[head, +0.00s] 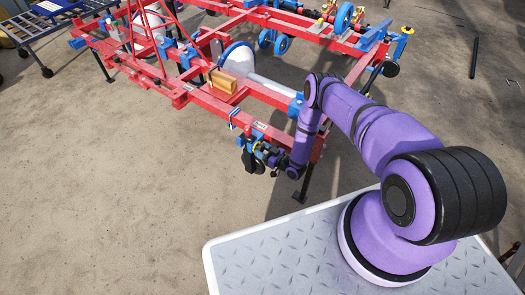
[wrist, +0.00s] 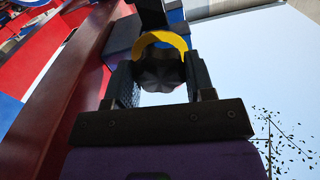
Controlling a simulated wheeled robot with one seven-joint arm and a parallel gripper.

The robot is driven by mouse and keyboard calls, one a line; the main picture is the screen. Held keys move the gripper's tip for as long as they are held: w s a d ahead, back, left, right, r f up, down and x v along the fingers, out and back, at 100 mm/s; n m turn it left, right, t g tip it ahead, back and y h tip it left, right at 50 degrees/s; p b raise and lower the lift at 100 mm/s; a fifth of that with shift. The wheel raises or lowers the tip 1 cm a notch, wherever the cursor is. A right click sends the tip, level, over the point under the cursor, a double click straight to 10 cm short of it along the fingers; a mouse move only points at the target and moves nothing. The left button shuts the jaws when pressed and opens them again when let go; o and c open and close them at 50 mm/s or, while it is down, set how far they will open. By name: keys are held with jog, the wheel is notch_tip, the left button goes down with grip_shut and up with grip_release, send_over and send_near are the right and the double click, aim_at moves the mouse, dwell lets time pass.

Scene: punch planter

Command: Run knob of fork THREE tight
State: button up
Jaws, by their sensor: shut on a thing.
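A dark lobed knob (wrist: 162,72) sits between my gripper's two black fingers in the wrist view, and my gripper (wrist: 160,66) is shut on it. A yellow ring (wrist: 160,41) curves around the knob's far side, in front of blue and black parts. In the head view my gripper (head: 268,158) is at the near end of the red frame, beside a small blue, yellow and black fork assembly (head: 250,158). The knob cannot be made out clearly there. I cannot read any fork number.
The red planter frame (head: 215,106) spans the upper part of the head view, with blue brackets and white discs. A red beam (wrist: 62,85) runs close to the left of my gripper in the wrist view. Bare ground (head: 100,190) lies at the left.

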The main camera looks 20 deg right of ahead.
jog(key=shift+m, duration=1.3)
jog(key=o, duration=0.9)
jog(key=v, duration=1)
jog(key=shift+s+d, duration=0.2)
jog(key=shift+s, duration=0.15)
jog(key=shift+d, duration=0.1)
jog(key=v, duration=1)
jog(key=shift+s+d, duration=0.15)
jog(key=shift+s, duration=0.15)
